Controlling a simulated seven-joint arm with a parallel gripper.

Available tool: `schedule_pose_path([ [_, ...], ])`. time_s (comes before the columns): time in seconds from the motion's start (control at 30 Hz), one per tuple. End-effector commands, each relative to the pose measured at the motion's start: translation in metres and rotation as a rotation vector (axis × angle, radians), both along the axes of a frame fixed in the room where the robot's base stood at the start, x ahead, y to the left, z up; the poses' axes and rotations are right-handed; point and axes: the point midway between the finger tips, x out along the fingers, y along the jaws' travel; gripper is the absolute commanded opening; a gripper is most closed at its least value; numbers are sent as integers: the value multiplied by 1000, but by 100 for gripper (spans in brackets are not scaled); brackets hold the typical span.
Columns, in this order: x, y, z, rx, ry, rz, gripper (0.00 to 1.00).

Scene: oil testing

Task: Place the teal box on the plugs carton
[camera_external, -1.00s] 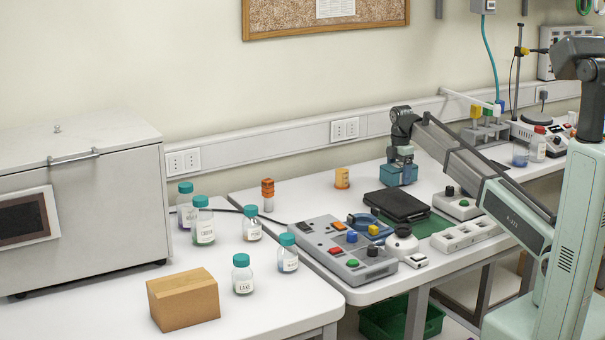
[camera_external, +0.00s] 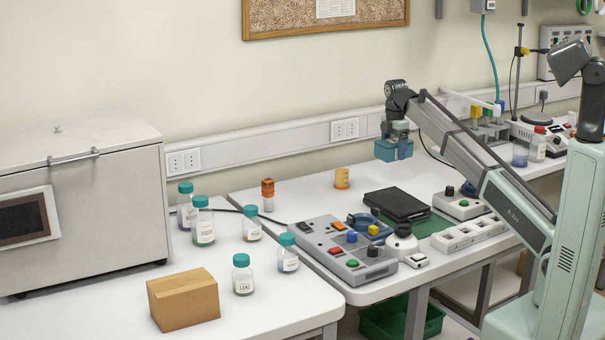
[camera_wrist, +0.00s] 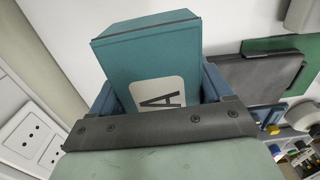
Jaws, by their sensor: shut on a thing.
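The teal box (camera_external: 393,151) is held in my gripper (camera_external: 399,136), up in the air over the back of the right table. In the wrist view the teal box (camera_wrist: 150,45) sits between the two blue fingers of my gripper (camera_wrist: 158,88), with a white label bearing a letter A facing the camera. The only carton I see is a plain brown one (camera_external: 183,300), at the front of the left table, far to the left of my gripper. No writing on it can be read, and its top is bare.
Several teal-capped bottles (camera_external: 242,274) stand behind and right of the carton. A large grey cabinet (camera_external: 80,210) fills the left table's back. A grey control panel (camera_external: 335,250), orange cylinders (camera_external: 342,178) and a black case (camera_external: 397,205) are on the right table.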

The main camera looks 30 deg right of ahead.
Motion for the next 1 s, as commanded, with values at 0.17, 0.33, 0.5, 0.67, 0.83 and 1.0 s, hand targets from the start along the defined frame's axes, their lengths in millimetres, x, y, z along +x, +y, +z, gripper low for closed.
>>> schedule_pose_path([
  [0.17,1,64,1,0,-1,78,43],
  [0.33,-2,130,2,0,-3,158,43],
  [0.5,-11,195,5,0,-6,237,43],
  [0.67,-22,255,8,1,-9,312,43],
  [0.83,-38,319,11,2,-12,391,43],
  [1.0,-58,382,15,3,-15,471,43],
])
